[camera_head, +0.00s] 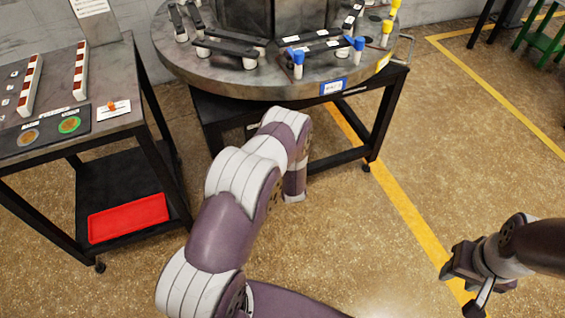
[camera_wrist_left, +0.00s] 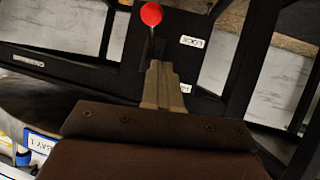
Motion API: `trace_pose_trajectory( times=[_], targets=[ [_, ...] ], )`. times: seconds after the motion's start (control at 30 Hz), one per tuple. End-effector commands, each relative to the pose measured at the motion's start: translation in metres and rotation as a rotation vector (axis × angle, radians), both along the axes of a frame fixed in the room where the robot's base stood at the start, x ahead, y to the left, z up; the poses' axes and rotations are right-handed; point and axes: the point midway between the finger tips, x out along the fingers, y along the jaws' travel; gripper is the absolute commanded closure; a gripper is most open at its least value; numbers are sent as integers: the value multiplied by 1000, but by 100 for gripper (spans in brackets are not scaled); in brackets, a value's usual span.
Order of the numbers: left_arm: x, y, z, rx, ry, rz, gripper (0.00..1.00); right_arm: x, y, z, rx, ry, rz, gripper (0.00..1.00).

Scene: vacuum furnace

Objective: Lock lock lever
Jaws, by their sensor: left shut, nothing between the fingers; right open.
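The lock lever (camera_wrist_left: 151,15) shows in the left wrist view as a red ball knob on a thin dark stem, in front of a black frame panel. I cannot make it out in the head view. My left gripper (camera_wrist_left: 160,68) is shut and empty, its fingertips just below the knob and close to the stem in the picture; I cannot tell whether they touch. In the head view the left gripper is hidden behind my own arm. My right gripper (camera_head: 463,288) is open and empty, low at the right over the floor.
A round metal table (camera_head: 220,85) on a black frame carries blue- and yellow-capped pegs. A cart (camera_head: 128,72) with a control panel and a red tray (camera_head: 128,219) stands at left. White labels (camera_wrist_left: 190,42) sit on the frame near the lever.

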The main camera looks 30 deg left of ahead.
Motion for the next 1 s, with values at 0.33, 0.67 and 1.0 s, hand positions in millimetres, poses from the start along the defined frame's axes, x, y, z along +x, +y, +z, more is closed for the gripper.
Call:
trace_pose_trajectory(
  times=[0.33, 0.67, 1.0],
  targets=[
    [-59, -46, 27, 0, 2, -3, 100, 0, 0, 13, 0, 0, 0, 57],
    [-76, -58, 33, -1, 1, 0, 100, 0, 0, 15, 0, 0, 0, 57],
    [-75, -58, 33, -1, 1, 0, 100, 0, 0, 14, 0, 0, 0, 57]
  ],
)
